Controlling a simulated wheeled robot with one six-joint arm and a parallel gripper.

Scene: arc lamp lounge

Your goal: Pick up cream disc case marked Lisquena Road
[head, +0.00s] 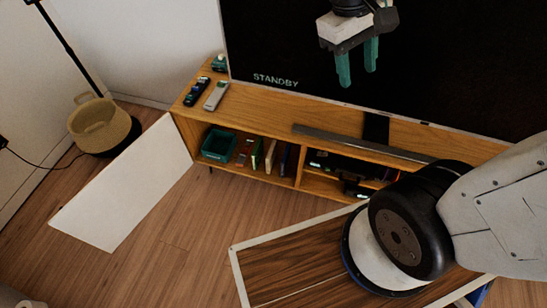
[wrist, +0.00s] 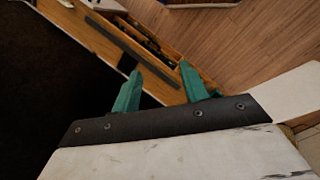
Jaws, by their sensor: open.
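Several thin cases (head: 269,157) stand upright in the left compartment of the low wooden TV cabinet (head: 285,108) in the head view. My gripper (head: 357,76) has green fingers pointing down, apart and empty. It appears in front of the dark TV screen, above and to the right of the cases, touching nothing. In the wrist view my gripper (wrist: 160,72) is also open, with the cabinet (wrist: 158,82) beyond its fingers.
A teal bin (head: 218,145) stands left of the cases. Remotes (head: 216,95) lie on the cabinet top, and a soundbar (head: 355,142) lies before the TV (head: 445,70). A white panel (head: 130,190), woven basket (head: 100,125) and wood-topped table (head: 300,262) flank open floor.

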